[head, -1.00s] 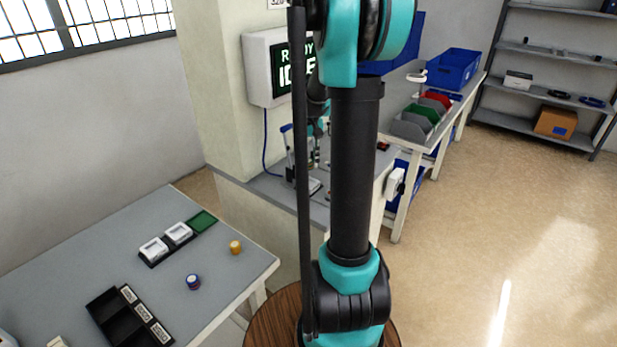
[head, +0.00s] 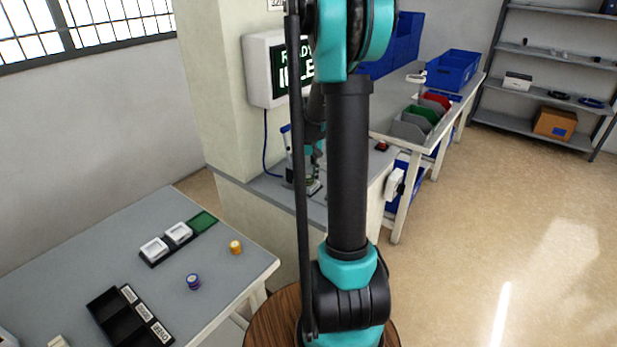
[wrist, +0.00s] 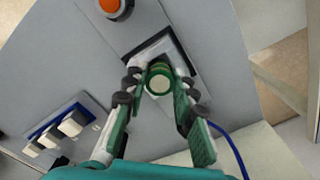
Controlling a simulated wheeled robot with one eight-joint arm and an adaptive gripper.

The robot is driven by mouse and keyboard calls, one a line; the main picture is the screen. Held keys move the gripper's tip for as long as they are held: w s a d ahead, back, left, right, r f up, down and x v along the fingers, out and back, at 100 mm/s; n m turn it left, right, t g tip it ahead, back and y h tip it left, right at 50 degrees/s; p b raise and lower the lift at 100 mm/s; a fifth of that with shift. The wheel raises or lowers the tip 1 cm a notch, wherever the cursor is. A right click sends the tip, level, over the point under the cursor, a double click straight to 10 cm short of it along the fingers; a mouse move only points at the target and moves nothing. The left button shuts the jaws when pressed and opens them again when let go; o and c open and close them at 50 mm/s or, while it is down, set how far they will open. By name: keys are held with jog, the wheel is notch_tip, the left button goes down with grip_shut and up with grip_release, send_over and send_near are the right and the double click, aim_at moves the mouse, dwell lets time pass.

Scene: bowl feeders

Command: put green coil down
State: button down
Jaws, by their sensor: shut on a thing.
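In the wrist view, the green coil (wrist: 159,84) sits between the two fingertips of my gripper (wrist: 158,74), which is shut on it. The coil has a pale round centre and a green rim. It is over a light plate with a dark frame (wrist: 150,46) on the grey worktop; I cannot tell whether it touches the plate. In the head view, my gripper (head: 313,183) is low over the grey counter by the pillar, partly hidden by my arm. The coil cannot be made out there.
An orange button (wrist: 110,5) and a blue-based block with white switches (wrist: 62,130) flank the plate. A blue coil (head: 193,282) and an orange coil (head: 236,247) stand on the left table (head: 95,243). A lit screen (head: 285,68) hangs on the pillar.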

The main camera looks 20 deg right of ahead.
aim_at(308, 177)
jog(key=shift+s+f, duration=0.25)
jog(key=shift+f, duration=0.2)
jog(key=c, duration=1.3)
grip_release()
jog(key=shift+w+f, duration=0.1)
jog(key=shift+f, duration=0.05)
jog(key=shift+o, duration=0.2)
jog(key=shift+w+f, duration=0.1)
notch_tip(308, 177, up, 13)
jog(key=s+a+f+t, duration=0.1)
jog(key=s+a+f, duration=0.2)
jog(key=s, duration=0.4)
jog(key=s+a+f+n+t, duration=0.1)
jog(key=s+a+f, duration=0.3)
jog(key=s, duration=0.3)
jog(key=s+a+f+n+t, duration=0.1)
jog(key=s+a+f+t, duration=0.1)
jog(key=s+f, duration=0.3)
jog(key=s+a, duration=0.1)
jog(key=s, duration=0.1)
jog(key=shift+s+a+f, duration=0.15)
jog(key=shift+s+f, duration=0.15)
jog(key=shift+f, duration=0.05)
